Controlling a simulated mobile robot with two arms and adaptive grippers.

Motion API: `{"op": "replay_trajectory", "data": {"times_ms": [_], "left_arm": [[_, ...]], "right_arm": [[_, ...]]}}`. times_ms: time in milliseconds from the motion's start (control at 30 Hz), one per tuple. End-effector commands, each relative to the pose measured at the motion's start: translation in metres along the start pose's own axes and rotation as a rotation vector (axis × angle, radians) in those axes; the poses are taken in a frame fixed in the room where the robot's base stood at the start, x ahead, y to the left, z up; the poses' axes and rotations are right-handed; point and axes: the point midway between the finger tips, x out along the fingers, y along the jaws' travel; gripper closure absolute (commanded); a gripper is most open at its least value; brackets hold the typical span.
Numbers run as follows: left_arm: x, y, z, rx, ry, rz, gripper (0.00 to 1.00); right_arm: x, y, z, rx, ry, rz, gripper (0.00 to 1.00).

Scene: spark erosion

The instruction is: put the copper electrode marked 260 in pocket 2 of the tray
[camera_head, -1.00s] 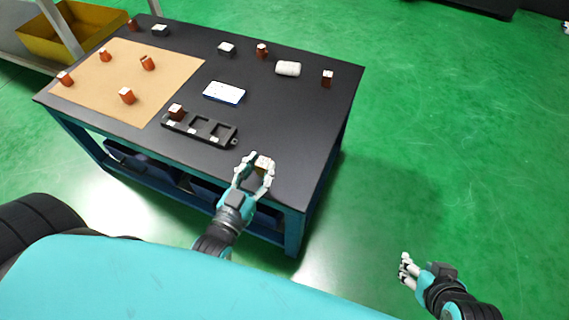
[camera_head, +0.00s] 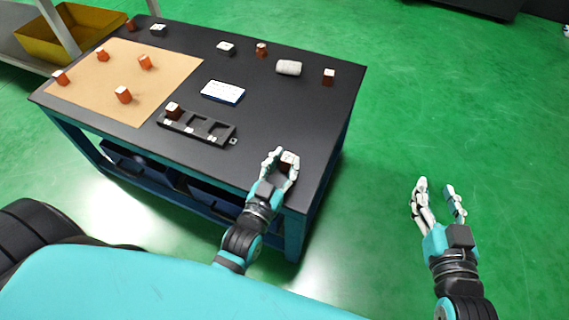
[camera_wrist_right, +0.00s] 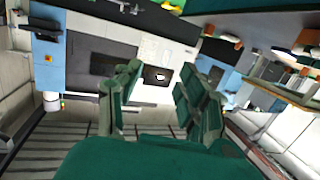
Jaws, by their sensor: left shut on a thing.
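My left gripper (camera_head: 281,162) is shut on a copper electrode (camera_head: 289,159) with a pale top, over the near right corner of the dark table. Its marking is too small to read. The black tray (camera_head: 209,140) lies to the left of that gripper. A copper electrode (camera_head: 172,109) sits in the tray's left pocket; the middle and right pockets look empty. Pocket numbers are not legible. My right gripper (camera_head: 439,192) is open and empty over the green floor, right of the table. Its spread fingers also show in the right wrist view (camera_wrist_right: 158,97).
Several copper electrodes, one of them here (camera_head: 123,95), stand on the tan mat (camera_head: 175,72). A white-and-blue card (camera_head: 222,91) lies behind the tray. The table between tray and left gripper is clear.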

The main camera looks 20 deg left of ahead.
Motion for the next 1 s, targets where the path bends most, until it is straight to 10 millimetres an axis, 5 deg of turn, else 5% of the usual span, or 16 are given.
{"op": "replay_trajectory", "data": {"times_ms": [367, 400, 533, 867, 1000], "left_arm": [[0.0, 0.0, 0.002, 0.0, 0.003, 0.0, 1.0], [0.0, 0.0, 0.003, 0.0, -0.001, 0.0, 0.66], [0.0, 0.0, 0.003, 0.0, 0.0, 0.0, 0.49], [0.0, 0.0, -0.001, 0.0, 0.001, 0.0, 0.48], [-0.018, 0.0, 0.0, 0.0, -0.004, 0.0, 0.48]], "right_arm": [[0.0, 0.0, -0.003, 0.0, 0.016, -0.001, 0.6], [0.0, 0.0, -0.004, 0.0, 0.018, -0.001, 0.6], [0.0, 0.0, -0.003, 0.0, 0.016, -0.001, 0.6], [0.0, 0.0, -0.003, 0.0, 0.01, 0.0, 0.6], [-0.003, 0.002, 0.012, 0.0, -0.08, 0.004, 0.6]]}}
